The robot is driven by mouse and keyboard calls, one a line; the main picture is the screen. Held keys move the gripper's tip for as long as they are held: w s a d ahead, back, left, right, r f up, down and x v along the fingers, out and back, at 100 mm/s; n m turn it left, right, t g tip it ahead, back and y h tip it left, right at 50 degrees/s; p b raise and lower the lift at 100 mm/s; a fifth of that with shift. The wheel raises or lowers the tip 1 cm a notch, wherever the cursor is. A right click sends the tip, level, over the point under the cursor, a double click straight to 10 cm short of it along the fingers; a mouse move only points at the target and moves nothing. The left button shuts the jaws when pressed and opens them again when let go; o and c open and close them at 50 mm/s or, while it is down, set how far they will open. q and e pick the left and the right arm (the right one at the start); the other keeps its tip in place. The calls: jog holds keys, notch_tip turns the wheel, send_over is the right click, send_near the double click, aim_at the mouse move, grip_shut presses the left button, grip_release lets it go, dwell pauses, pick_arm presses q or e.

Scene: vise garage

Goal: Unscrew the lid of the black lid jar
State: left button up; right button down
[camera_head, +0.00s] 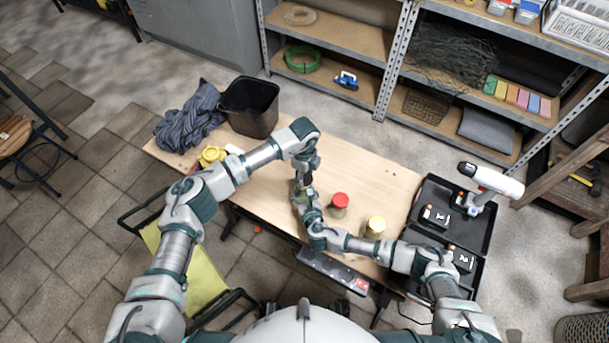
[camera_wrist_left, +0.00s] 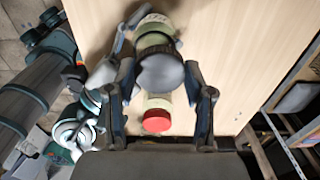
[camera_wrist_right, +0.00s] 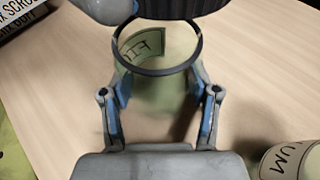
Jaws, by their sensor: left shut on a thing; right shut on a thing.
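The black lid jar stands on the table and is mostly hidden by my grippers in the head view. In the left wrist view its black lid (camera_wrist_left: 161,73) sits between my left gripper's fingers (camera_wrist_left: 160,88). In the right wrist view the black ribbed lid (camera_wrist_right: 172,8) shows at the top edge, above a dark ring around the pale green jar body (camera_wrist_right: 158,92). My right gripper (camera_wrist_right: 160,90) is shut around that body. My left gripper (camera_head: 304,172) comes from above, shut on the lid. I cannot tell whether the lid is still seated.
A black bin (camera_head: 250,105) and a dark cloth (camera_head: 190,118) are at the table's back left. An open black tool case (camera_head: 475,232) lies at the right.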

jog(key=shift+w+d+f, duration=0.1)
jog(key=shift+d, duration=0.05)
pick_arm(q)
jog(key=shift+r, duration=1.95)
pick_arm(e)
jog(key=shift+c, duration=1)
grip_release()
